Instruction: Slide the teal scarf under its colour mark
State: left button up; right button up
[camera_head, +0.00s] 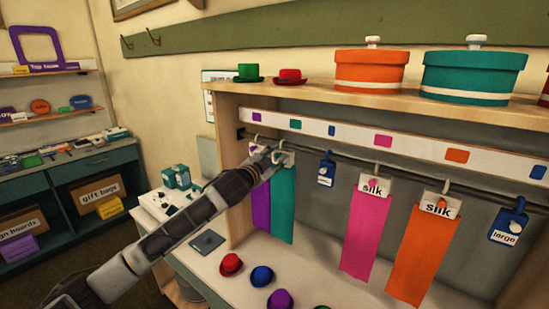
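The teal scarf (283,207) hangs from the dark rail (355,158) by a white card and hook, close beside the purple scarf (260,209) on its left. A teal colour mark (295,124) is on the white strip above, a little right of the scarf's hook in the picture. My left gripper (276,157) is at the top of the teal scarf, by its card and hook. It covers part of the cards there. I cannot tell whether its fingers are shut on anything. My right gripper is not in view.
A blue tag (326,172) hangs right of the teal scarf, with a gap between. Farther right hang the pink scarf (365,235), the orange scarf (420,256) and a blue "large" tag (507,226). Small hats, including a red one (231,265), stand on the counter below.

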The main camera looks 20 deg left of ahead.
aim_at(287, 162)
pick_arm(q)
jog(key=shift+c, duration=0.4)
grip_shut()
jog(key=shift+d, duration=0.1)
jog(key=shift+s+d+p, duration=0.1)
jog(key=shift+s+d, duration=0.2)
jog(key=shift+d, duration=0.45)
jog(key=shift+s+d+p, duration=0.1)
jog(key=shift+s+d, duration=0.15)
jog(key=shift+d, duration=0.55)
jog(key=shift+s+d+p, duration=0.1)
jog(key=shift+s+d, duration=0.2)
jog(key=shift+d, duration=0.45)
jog(key=shift+o, duration=0.4)
grip_release()
